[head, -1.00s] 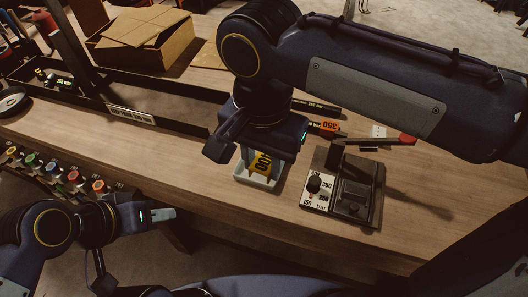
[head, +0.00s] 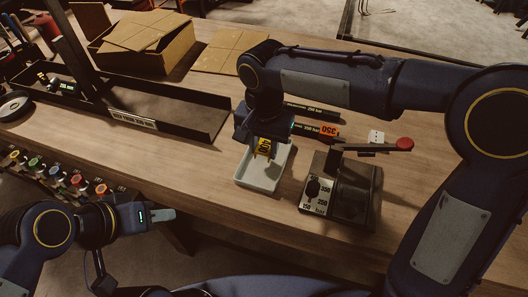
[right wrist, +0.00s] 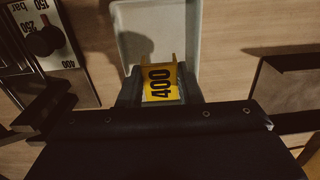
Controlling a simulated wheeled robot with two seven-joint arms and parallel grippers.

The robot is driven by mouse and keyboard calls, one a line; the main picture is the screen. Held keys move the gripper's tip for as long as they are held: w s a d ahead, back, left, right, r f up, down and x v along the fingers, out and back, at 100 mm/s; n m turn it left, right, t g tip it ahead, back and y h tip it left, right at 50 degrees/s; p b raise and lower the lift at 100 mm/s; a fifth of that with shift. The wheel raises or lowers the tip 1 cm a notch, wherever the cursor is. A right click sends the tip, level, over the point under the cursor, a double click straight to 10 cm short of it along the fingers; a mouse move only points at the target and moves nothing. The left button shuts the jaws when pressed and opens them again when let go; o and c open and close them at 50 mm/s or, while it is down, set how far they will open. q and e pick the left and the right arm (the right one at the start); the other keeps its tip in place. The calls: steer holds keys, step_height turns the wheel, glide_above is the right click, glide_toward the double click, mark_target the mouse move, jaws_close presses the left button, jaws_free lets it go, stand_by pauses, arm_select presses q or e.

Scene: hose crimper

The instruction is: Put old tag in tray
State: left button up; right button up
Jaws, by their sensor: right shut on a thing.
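The old tag, a yellow one marked 400 (head: 263,147), is between the fingers of my right gripper (head: 262,141). It also shows in the right wrist view (right wrist: 160,83), pinched between the fingertips. The tag is over the far part of the small white tray (head: 258,186). In the right wrist view the tray (right wrist: 158,18) lies beyond the tag; I cannot tell whether they touch. My left gripper (head: 162,215) is off the front edge of the bench, apart from the tag and tray; its finger gap is not clear.
The crimper (head: 350,196), with its dial and red-knobbed lever (head: 404,144), stands right of the tray. A hose with an orange 350 tag (head: 329,131) lies behind. A long black rack (head: 180,118) is at left, a cardboard box (head: 150,50) behind it. Bare bench lies left of the tray.

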mark_target(264, 148)
steer(key=shift+w+f, duration=0.1)
steer(key=shift+f, duration=1.6)
steer(key=shift+f, duration=0.15)
steer(key=o, duration=0.9)
